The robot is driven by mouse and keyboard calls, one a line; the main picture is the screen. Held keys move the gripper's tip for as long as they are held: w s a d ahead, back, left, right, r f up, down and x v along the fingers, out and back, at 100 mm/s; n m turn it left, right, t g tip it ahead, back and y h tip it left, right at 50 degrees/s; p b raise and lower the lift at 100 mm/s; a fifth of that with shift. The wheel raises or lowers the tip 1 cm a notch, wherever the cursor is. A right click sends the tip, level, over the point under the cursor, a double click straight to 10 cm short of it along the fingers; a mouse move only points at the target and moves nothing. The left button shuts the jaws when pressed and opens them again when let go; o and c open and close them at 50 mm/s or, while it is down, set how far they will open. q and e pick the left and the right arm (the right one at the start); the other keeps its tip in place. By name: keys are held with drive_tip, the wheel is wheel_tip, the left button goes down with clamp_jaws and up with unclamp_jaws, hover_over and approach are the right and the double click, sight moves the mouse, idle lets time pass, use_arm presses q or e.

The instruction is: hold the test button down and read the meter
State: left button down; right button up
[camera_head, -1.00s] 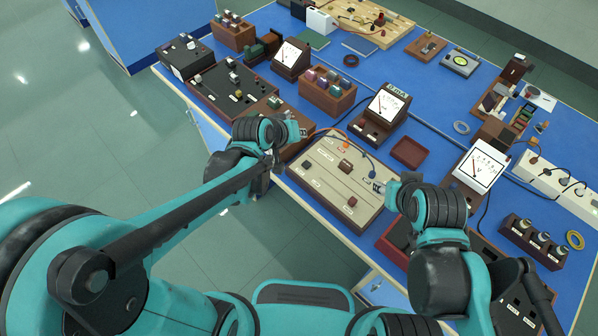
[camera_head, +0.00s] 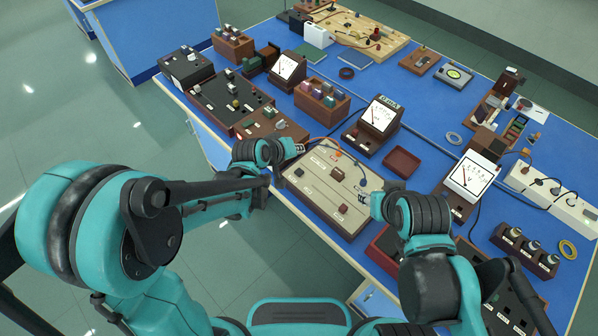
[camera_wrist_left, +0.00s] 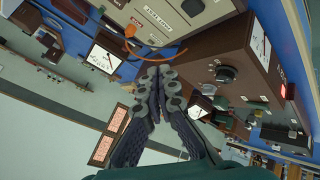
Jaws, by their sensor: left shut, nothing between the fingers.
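A beige test box (camera_head: 318,202) with white labels sits at the table's front edge. It carries a dark brown block-shaped control (camera_head: 337,174) and a red-brown knob (camera_head: 343,208); the labels are too small to read. A meter (camera_head: 380,115) with a white dial stands behind it; its reading cannot be made out. My left gripper (camera_head: 300,148) is shut and empty by the box's far left corner. In the left wrist view its fingertips (camera_wrist_left: 158,76) meet near an orange lead (camera_wrist_left: 140,52). My right gripper (camera_head: 368,200) is at the box's right edge; its jaw state is unclear.
Another meter (camera_head: 470,176) stands at right and another (camera_head: 288,67) at back left. A brown control box (camera_head: 272,130) is close beside my left gripper. Leads cross the test box's far side.

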sight(298, 173)
use_arm(q)
wheel_tip(298, 173, down, 8)
drive_tip(key=b, duration=0.6)
drive_tip(key=shift+f+b, duration=0.2)
drive_tip(key=shift+b, duration=0.15)
idle(0.8)
drive_tip(key=shift+f+b, duration=0.4)
drive_tip(key=shift+f+b, duration=0.45)
idle(0.5)
drive_tip(key=shift+r, duration=0.1)
idle(2.1)
drive_tip(key=shift+r+p, duration=0.65)
drive_tip(key=shift+r, duration=0.15)
drive_tip(key=shift+r, duration=0.15)
